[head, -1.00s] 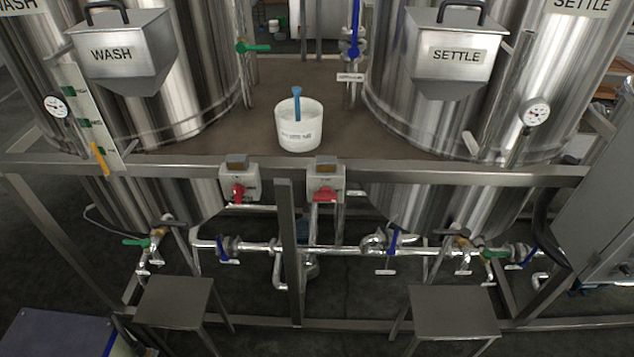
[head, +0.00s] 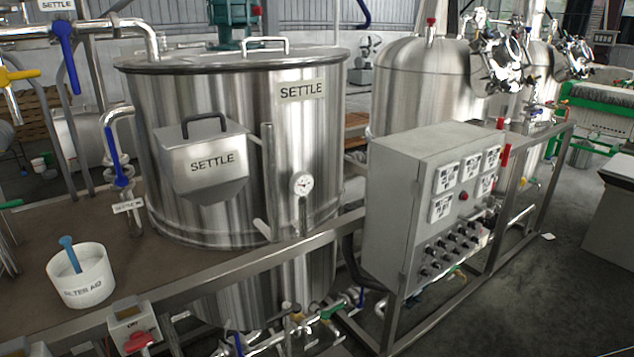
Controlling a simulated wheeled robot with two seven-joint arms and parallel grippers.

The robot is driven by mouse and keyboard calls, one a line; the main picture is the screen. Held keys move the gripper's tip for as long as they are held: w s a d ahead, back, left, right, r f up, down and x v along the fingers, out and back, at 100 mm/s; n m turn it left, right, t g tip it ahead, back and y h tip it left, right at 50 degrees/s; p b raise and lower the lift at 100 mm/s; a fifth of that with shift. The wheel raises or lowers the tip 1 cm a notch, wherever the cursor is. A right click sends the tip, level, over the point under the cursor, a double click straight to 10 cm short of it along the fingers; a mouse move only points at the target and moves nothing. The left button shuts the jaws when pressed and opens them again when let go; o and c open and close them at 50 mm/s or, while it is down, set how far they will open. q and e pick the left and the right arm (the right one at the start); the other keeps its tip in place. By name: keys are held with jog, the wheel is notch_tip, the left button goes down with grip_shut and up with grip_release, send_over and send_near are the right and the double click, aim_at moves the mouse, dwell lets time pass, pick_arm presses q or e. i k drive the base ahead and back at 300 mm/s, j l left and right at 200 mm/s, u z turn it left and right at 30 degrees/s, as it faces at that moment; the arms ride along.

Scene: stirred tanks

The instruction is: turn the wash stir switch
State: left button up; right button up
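A grey control cabinet (head: 400,190) stands right of the settle tank. Several small black knobs (head: 446,250) sit in rows on the lower part of its face. Their labels are too small to read, so I cannot tell which one is the wash stir switch. A small grey switch box (head: 128,312) with a red handle (head: 138,342) is on the frame rail at the bottom left; its label is not readable. The wash tank is out of view. Neither of my grippers is in view.
The steel settle tank (head: 250,110) stands on a brown deck (head: 110,275) behind a metal rail. A white filter aid tub (head: 82,278) with a blue scoop sits on the deck. Meters (head: 446,178) and a red button (head: 463,196) are above the knobs.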

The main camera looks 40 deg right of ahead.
aim_at(429, 251)
jog(key=z, duration=2)
